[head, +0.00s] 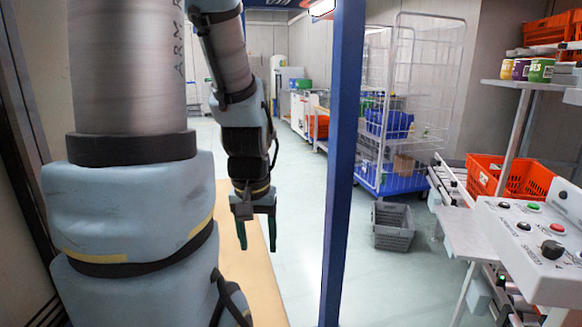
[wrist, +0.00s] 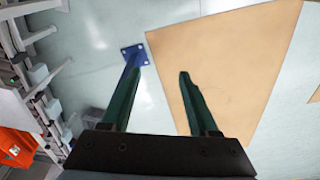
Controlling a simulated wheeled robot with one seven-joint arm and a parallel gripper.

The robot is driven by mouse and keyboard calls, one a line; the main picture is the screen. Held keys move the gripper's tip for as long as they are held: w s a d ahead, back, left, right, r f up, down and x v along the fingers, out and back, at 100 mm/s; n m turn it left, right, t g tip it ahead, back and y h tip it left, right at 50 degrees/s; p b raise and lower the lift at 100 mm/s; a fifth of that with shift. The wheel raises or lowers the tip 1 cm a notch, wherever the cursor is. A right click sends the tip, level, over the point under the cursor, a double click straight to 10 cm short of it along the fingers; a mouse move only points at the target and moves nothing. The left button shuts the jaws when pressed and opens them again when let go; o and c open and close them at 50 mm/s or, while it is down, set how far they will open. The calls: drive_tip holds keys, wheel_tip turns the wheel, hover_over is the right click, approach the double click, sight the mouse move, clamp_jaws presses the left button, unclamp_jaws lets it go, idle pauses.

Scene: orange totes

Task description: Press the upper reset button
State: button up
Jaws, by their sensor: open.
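A grey control panel (head: 535,240) stands at the right edge of the head view. Its sloped face carries a green button (head: 533,206), a red button (head: 557,228) and several black knobs or buttons. The labels are too small to read, so I cannot tell which is the upper reset button. My gripper (head: 257,232) hangs pointing down, left of the blue post and far from the panel. Its two dark green fingers are open and empty; they also show in the wrist view (wrist: 160,85), above the floor. The panel's buttons do not show there.
A blue post (head: 343,160) stands between my gripper and the panel; its foot shows in the wrist view (wrist: 133,54). A grey crate (head: 393,227) and a wire cage trolley (head: 405,110) stand beyond. An orange tote (head: 510,178) sits behind the panel. A tan board (wrist: 225,65) lies below.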

clamp_jaws()
idle(1.2)
